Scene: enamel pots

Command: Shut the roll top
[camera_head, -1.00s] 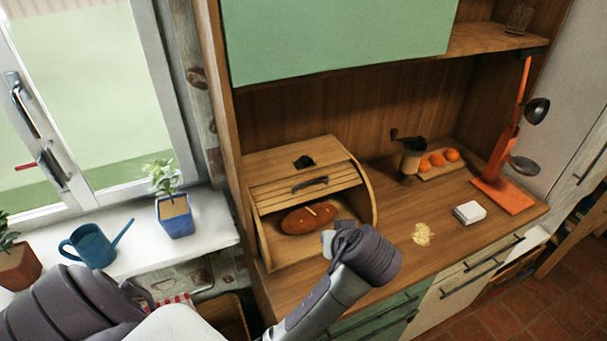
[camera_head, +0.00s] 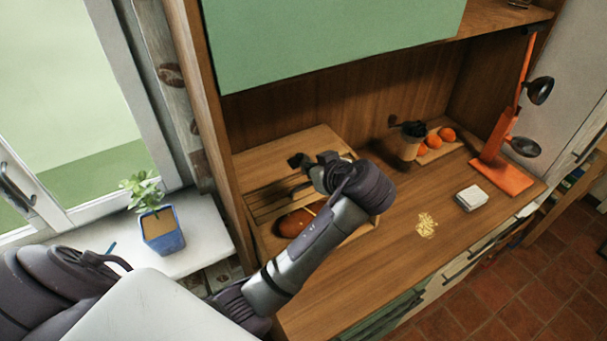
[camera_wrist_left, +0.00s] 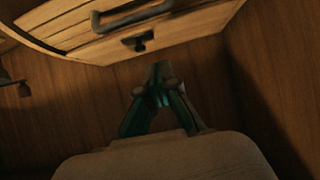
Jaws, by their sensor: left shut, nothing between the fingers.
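The wooden bread box (camera_head: 268,160) stands on the counter, with its slatted roll top (camera_head: 268,203) partly raised. A brown loaf (camera_head: 294,222) shows in the opening below. The dark roll-top handle (camera_head: 302,187) is partly hidden by my left arm. In the left wrist view the slats (camera_wrist_left: 65,30), the handle (camera_wrist_left: 130,14) and a small dark knob (camera_wrist_left: 138,41) show at the top. My left gripper (camera_head: 312,165) is over the front top of the box; in the wrist view its fingertips (camera_wrist_left: 161,72) are together, empty, apart from the handle. My right gripper is not in view.
A coffee grinder (camera_head: 409,145) and a board with oranges (camera_head: 447,147) stand right of the box. A white block (camera_head: 471,198), yellow crumbs (camera_head: 426,225) and an orange lamp (camera_head: 500,165) are farther right. A blue-potted plant (camera_head: 162,230) stands on the sill.

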